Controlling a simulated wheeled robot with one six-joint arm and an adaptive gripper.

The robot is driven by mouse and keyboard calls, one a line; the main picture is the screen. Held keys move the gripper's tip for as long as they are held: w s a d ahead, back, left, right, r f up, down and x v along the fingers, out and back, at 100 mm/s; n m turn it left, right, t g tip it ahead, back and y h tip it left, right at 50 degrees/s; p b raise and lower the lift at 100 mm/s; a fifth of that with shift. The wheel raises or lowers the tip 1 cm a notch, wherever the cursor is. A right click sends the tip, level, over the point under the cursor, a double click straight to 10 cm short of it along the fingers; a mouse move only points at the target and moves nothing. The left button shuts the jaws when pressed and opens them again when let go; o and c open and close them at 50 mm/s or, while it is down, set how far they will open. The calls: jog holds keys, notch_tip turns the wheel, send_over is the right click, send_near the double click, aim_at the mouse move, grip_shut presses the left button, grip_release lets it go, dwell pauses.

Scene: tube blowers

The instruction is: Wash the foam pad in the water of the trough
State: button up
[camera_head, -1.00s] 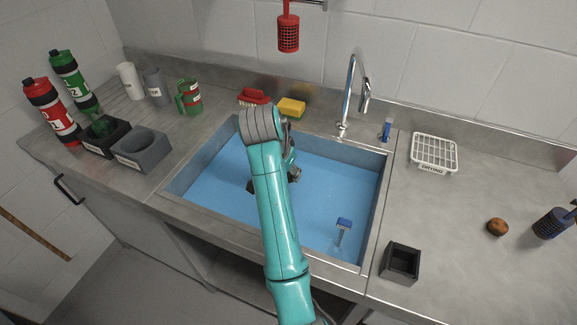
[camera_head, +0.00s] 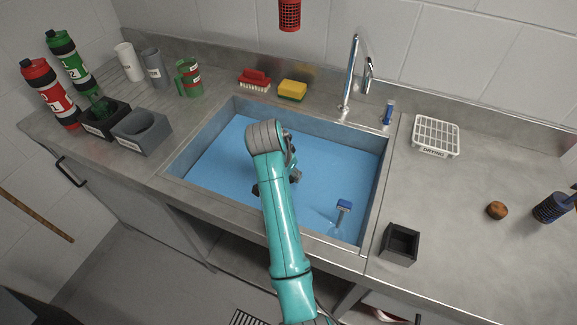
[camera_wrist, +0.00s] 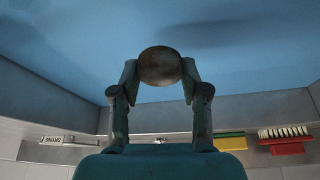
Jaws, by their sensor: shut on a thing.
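My gripper (camera_wrist: 160,85) is shut on a round, dark brown pad (camera_wrist: 160,66), which looks like the foam pad. It holds the pad between its two fingertips, in front of the blue water (camera_wrist: 60,50). I cannot tell whether the pad touches the water. In the head view my gripper (camera_head: 262,188) is over the trough (camera_head: 178,169), mostly hidden behind my teal arm, and the pad cannot be made out. The trough is a steel basin with blue water (camera_head: 220,160). A dark shadow lies on the water in the wrist view.
A blue-headed tool (camera_head: 343,205) stands in the trough's front right. A tap (camera_head: 352,75), red brush (camera_head: 255,79) and yellow sponge (camera_head: 292,90) line the back edge. Right counter: white drying rack (camera_head: 436,137), black box (camera_head: 399,244), brown round thing (camera_head: 497,210). Bottles and cups crowd the left.

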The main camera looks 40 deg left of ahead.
jog(key=shift+f, duration=4.8)
jog(key=shift+s+a, duration=0.1)
jog(key=shift+a, duration=0.1)
jog(key=shift+a, duration=0.4)
jog(key=shift+d, duration=0.25)
jog(key=shift+d, duration=0.35)
jog(key=shift+a, duration=0.15)
jog(key=shift+a, duration=0.45)
